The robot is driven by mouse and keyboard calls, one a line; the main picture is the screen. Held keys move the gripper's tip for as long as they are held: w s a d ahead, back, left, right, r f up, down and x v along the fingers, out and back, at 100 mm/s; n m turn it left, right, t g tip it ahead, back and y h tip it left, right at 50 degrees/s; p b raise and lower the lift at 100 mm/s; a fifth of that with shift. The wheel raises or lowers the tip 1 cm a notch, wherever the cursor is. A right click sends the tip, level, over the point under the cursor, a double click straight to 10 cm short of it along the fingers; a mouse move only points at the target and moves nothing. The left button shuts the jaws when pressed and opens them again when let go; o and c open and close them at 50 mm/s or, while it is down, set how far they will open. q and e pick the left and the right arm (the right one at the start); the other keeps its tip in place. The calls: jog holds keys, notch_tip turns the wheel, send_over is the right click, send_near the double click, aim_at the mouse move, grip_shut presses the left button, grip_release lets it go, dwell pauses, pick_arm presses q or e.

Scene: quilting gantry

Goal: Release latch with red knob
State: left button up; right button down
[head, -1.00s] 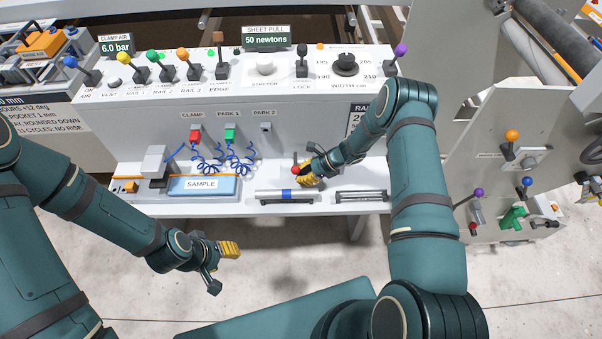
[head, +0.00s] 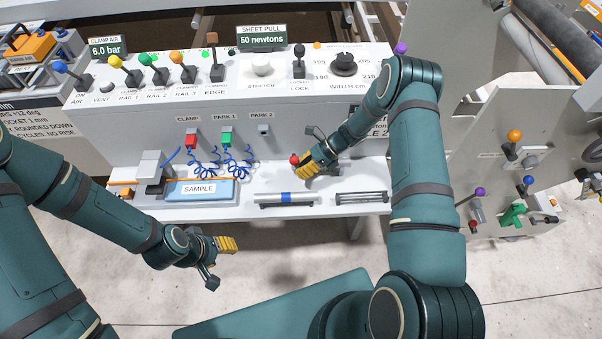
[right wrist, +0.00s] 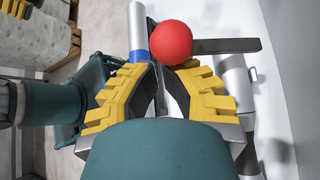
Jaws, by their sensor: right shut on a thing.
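The red knob (head: 294,160) is a small ball above the white shelf, in front of the panel. My right gripper (head: 301,167) is at the knob, with its yellow fingers shut. In the right wrist view the red knob (right wrist: 171,41) sits at the fingertips (right wrist: 162,67), which close in just below the ball. What the knob is fixed to is mostly hidden by the fingers. My left gripper (head: 228,244) hangs low over the floor, in front of the shelf and away from the knob. Its finger gap is not clear.
On the shelf (head: 240,203) lie a silver tube with a blue band (head: 286,198), a dark rail (head: 361,198) and a blue SAMPLE tray (head: 227,196). Coiled blue hoses (head: 238,166) hang behind. The panel with levers (head: 200,105) rises at the back.

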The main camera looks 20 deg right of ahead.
jog(key=shift+w+d+r, duration=0.1)
jog(key=shift+w+r, duration=0.25)
jog(key=shift+r, duration=0.3)
jog(key=shift+w+r, duration=0.35)
jog(key=shift+r, duration=0.25)
notch_tip(320, 180, up, 10)
dwell(0.4)
dwell(0.4)
